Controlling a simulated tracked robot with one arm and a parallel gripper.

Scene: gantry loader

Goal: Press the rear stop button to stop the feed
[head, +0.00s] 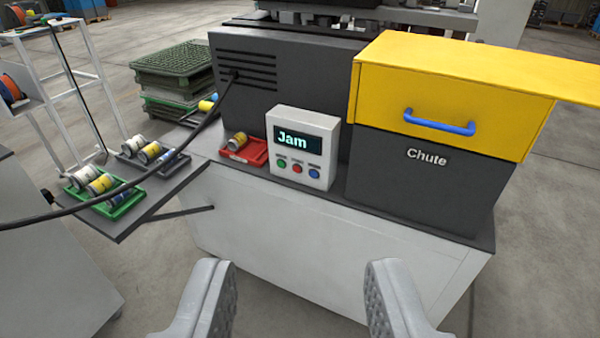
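A white control box (330,131) stands on the grey machine's ledge, with a screen (297,139) reading "Jam". Below the screen are a green button (281,164), a red button (297,168) and a blue button (314,173), with labels too small to read. No button marked as the rear stop is seen; the machine's back side is hidden. My gripper (301,268) is open and empty, its two grey fingers wide apart at the bottom of the view, in front of the machine and apart from the box.
A dark chute bin (420,190) under a yellow cover (450,82) with a blue handle (439,126) stands right of the box. A red tray (236,156) with a can is left. A shelf with a green tray (122,207) of cans juts left. A black cable (110,198) crosses there.

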